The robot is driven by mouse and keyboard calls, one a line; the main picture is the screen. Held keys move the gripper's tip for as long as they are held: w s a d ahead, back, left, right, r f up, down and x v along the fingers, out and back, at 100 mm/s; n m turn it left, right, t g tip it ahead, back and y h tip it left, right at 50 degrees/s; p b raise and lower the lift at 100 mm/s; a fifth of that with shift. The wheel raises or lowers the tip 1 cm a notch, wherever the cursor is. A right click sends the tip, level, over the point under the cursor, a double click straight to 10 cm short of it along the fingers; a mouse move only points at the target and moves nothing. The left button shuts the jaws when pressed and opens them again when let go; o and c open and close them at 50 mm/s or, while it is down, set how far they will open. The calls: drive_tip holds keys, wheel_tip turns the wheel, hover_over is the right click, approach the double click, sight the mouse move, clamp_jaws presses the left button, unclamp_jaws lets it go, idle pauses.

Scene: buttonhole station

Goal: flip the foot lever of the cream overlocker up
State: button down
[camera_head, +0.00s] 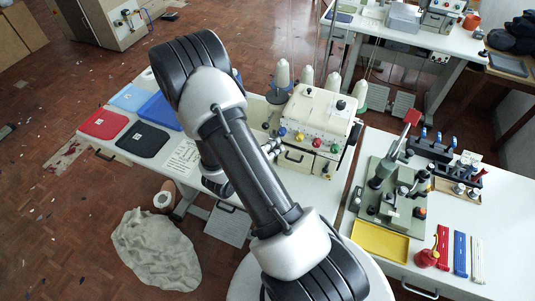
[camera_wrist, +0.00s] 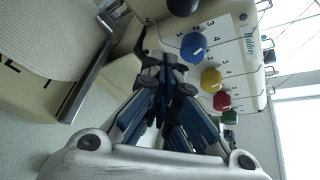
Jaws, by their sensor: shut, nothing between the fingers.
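The cream overlocker (camera_head: 322,108) stands on the white table in the middle of the head view, with a row of coloured dials on its front. In the wrist view its cream body (camera_wrist: 150,12) fills the top. My gripper (camera_head: 277,147) is close to the left side of its front. In the wrist view my gripper (camera_wrist: 168,62) is shut and empty, its fingertips close to the body, left of the blue dial (camera_wrist: 193,47). A thin dark curved piece (camera_wrist: 143,42) shows beside the fingertips; I cannot tell whether it is the foot lever or whether they touch.
Thread cones (camera_head: 282,73) stand behind the overlocker. A green machine (camera_head: 390,192) and a yellow tray (camera_head: 380,241) are on the right table. Red (camera_head: 103,124) and black (camera_head: 142,139) pads lie at left. In the wrist view a grey metal bar (camera_wrist: 88,82) lies left of my fingers.

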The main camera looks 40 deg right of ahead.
sight(269, 120)
drive_tip(key=shift+w+a+r, duration=0.25)
drive_tip(key=shift+w+r, duration=0.4)
drive_tip(key=shift+w+a+r, duration=0.25)
drive_tip(key=shift+w+r, duration=0.35)
drive_tip(key=shift+r, duration=0.05)
drive_tip(key=shift+r, duration=0.1)
drive_tip(key=shift+r+y+p, duration=0.35)
drive_tip(key=shift+y+p, duration=0.05)
drive_tip(key=shift+p, duration=0.6)
